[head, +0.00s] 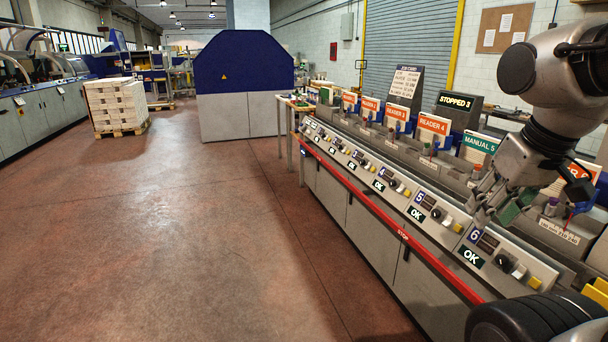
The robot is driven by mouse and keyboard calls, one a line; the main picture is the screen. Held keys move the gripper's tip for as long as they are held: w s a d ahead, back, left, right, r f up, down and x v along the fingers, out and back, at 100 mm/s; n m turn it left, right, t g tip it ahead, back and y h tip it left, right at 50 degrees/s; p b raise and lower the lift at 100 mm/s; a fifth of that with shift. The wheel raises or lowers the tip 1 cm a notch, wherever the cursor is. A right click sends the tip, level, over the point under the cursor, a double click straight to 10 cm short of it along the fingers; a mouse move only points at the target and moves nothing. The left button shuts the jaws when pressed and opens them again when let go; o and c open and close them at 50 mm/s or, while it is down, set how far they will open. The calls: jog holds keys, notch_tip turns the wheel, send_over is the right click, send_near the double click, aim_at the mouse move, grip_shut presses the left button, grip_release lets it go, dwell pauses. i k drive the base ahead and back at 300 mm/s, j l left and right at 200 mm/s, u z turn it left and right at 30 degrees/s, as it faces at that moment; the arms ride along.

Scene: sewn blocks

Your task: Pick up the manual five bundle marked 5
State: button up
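A teal sign reading MANUAL 5 (480,143) stands upright on the machine line, left of my gripper. My gripper (490,212) reaches down over the line near the station labelled 6, to the right of and nearer than that sign. A small green block-like thing (514,208) shows right at its fingers. I cannot tell whether the fingers hold it or it stands beside or behind them, and any mark on it is too small to read. The fingers' gap is not clear from this side.
Orange signs, including READER 4 (433,128), line the machine. A dark board reads STOPPED 3 (459,102). A red rail (404,234) runs along the front, below numbered panels with OK displays. A stacked pallet (117,105) stands far left. The floor (170,230) is clear.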

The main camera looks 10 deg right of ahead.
aim_at(477, 146)
jog(key=i+j+u, duration=0.25)
jog(key=i, duration=1.05)
jog(key=i+z, duration=0.45)
jog(key=i+j+z, duration=0.1)
jog(key=i+z, duration=0.2)
jog(key=z, duration=0.15)
jog(key=i+j+z, duration=0.1)
jog(key=i+z, duration=0.2)
jog(key=z, duration=0.2)
jog(key=i+j+z, duration=0.25)
jog(key=z, duration=0.2)
jog(key=i+j+z, duration=0.2)
jog(key=z, duration=0.3)
jog(key=i+j+z, duration=0.15)
jog(key=j+z, duration=0.35)
